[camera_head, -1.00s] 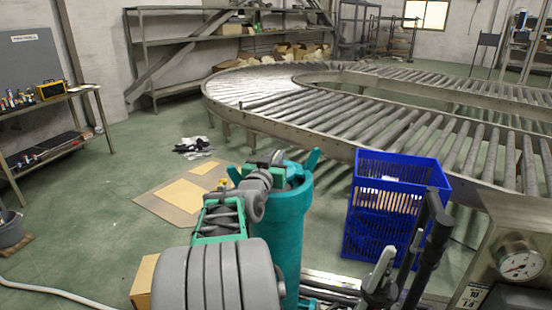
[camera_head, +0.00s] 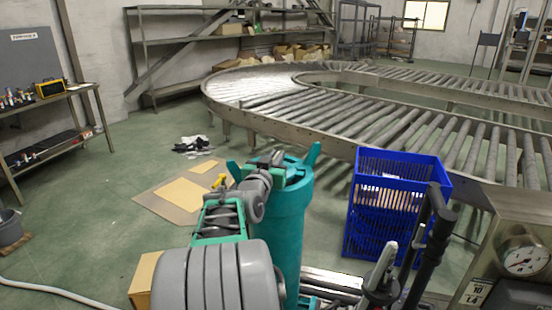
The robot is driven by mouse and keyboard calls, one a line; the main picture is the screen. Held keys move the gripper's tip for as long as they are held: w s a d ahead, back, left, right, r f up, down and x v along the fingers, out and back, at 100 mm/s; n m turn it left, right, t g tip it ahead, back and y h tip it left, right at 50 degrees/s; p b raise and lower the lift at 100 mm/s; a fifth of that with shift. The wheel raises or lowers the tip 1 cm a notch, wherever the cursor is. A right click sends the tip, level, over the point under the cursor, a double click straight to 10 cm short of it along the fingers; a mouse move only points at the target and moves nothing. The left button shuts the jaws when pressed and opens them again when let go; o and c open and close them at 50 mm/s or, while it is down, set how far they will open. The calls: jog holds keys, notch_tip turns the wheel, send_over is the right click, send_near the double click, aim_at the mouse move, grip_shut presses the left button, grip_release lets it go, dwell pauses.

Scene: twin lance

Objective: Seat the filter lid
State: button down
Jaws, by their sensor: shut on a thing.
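The teal filter housing (camera_head: 289,240) stands upright just right of my arm. The filter lid (camera_head: 298,176) appears as a teal round piece with a darker centre at the housing's top. A teal lug (camera_head: 314,155) sticks up at its right and another (camera_head: 233,170) at its left; I cannot tell whether they belong to lid or housing. My gripper (camera_head: 270,160) is at the top of the housing, shut on the lid. Its fingertips and the grip point are mostly hidden, and I cannot tell whether the lid lies flush on the rim.
A blue crate (camera_head: 353,225) stands right of the housing, before the roller conveyor (camera_head: 340,140). A panel with a pressure gauge (camera_head: 526,256) and dark upright bars (camera_head: 422,250) are at the near right. Cardboard (camera_head: 160,198) lies on the floor at left. Green floor at left is mostly clear.

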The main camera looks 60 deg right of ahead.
jog(key=shift+f+b, duration=1.15)
jog(key=shift+b, duration=0.05)
jog(key=c, duration=1.3)
grip_release()
jog(key=shift+f, duration=0.15)
jog(key=shift+c, duration=0.2)
jog(key=shift+f, duration=0.1)
jog(key=shift+a, duration=0.15)
jog(key=a, duration=0.5)
jog(key=s+a, duration=0.1)
jog(key=a, duration=0.1)
jog(key=shift+s+a+r, duration=0.1)
jog(key=shift+a+r, duration=0.1)
jog(key=shift+a, duration=0.05)
